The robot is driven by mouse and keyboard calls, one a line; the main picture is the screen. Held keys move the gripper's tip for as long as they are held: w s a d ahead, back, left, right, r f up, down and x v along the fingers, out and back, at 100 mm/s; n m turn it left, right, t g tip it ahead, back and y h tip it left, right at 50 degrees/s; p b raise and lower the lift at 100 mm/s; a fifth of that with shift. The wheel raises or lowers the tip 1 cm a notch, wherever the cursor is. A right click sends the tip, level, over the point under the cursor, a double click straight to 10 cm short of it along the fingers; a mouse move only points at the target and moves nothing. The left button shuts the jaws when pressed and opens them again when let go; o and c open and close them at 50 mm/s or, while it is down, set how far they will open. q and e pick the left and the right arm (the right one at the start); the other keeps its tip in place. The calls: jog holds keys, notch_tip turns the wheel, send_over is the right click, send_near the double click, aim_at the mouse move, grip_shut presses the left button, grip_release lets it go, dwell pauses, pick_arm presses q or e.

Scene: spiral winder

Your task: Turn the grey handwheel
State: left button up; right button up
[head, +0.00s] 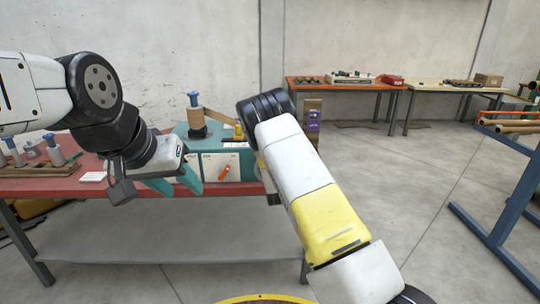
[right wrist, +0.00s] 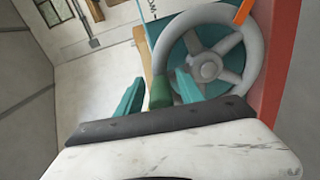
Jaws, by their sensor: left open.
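The grey handwheel (right wrist: 258,45) has several spokes and a round hub, and fills the upper right of the right wrist view. A green handle (right wrist: 160,92) stands at its left rim. My right gripper (right wrist: 155,98) is open, with one teal finger on each side of the handle. A gap shows between the left finger and the handle; I cannot tell if the right finger touches it. In the head view the handwheel is mostly hidden behind my right arm. My left gripper (head: 177,183) is open and empty, in front of the winder machine (head: 232,167).
A blue rack with pipes (head: 497,228) stands at the right. Back tables (head: 345,87) hold small parts.

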jog(key=s, duration=0.7)
jog(key=shift+s, duration=0.2)
